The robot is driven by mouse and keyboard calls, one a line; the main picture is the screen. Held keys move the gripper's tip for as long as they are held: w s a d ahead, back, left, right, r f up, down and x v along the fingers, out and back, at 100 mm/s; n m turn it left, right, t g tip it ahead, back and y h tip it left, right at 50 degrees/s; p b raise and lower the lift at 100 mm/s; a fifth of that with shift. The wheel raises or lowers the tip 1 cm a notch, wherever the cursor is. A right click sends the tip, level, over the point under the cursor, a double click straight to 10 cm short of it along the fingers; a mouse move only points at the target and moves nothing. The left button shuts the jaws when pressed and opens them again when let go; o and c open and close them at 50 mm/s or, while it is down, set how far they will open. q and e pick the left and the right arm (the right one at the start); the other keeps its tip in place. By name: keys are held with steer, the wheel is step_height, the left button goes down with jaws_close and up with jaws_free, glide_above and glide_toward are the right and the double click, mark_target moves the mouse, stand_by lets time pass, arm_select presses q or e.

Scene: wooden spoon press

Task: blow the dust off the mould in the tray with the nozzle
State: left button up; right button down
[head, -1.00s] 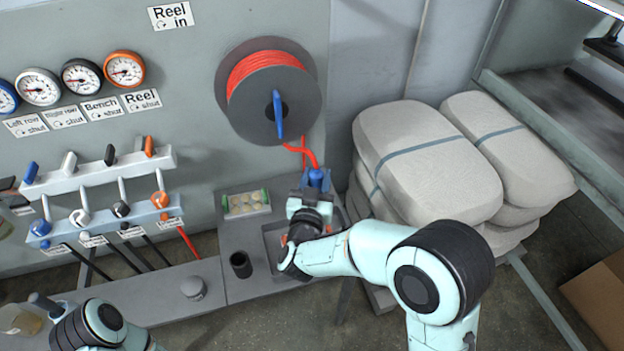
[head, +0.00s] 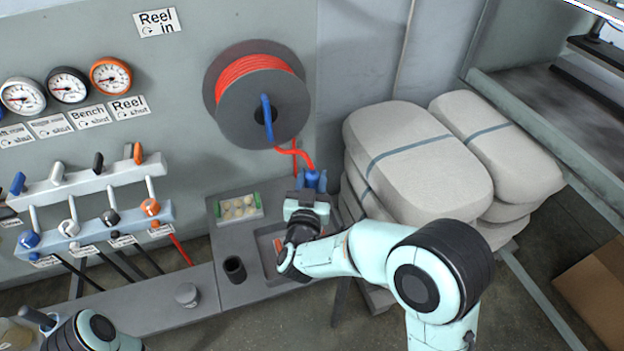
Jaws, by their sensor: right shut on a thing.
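My right gripper (head: 309,196) is shut on the blue nozzle (head: 314,180), over the back right of the tray. A red hose (head: 295,154) runs from the nozzle up to the reel. The grey tray (head: 268,265) is a shallow recess on the bench, partly hidden by my right wrist. A small reddish patch (head: 278,245) shows inside it, beside my wrist; I cannot tell whether it is the mould. No dust can be made out. My left arm enters at the bottom left, and its gripper is not visible.
A green-ended rack (head: 238,207), a dark cup (head: 234,269) and a grey knob (head: 187,295) are on the bench left of the tray. Stacked sacks (head: 415,165) stand close on the right.

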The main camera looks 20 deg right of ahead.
mark_target(312, 169)
steer(key=shift+r+p, duration=1.8)
steer(key=shift+r, duration=1.2)
arm_select(q)
steer(key=r, duration=0.1)
steer(key=w+r, duration=0.2)
steer(key=r, duration=0.1)
steer(key=shift+r, duration=0.1)
steer(key=shift+s, duration=0.1)
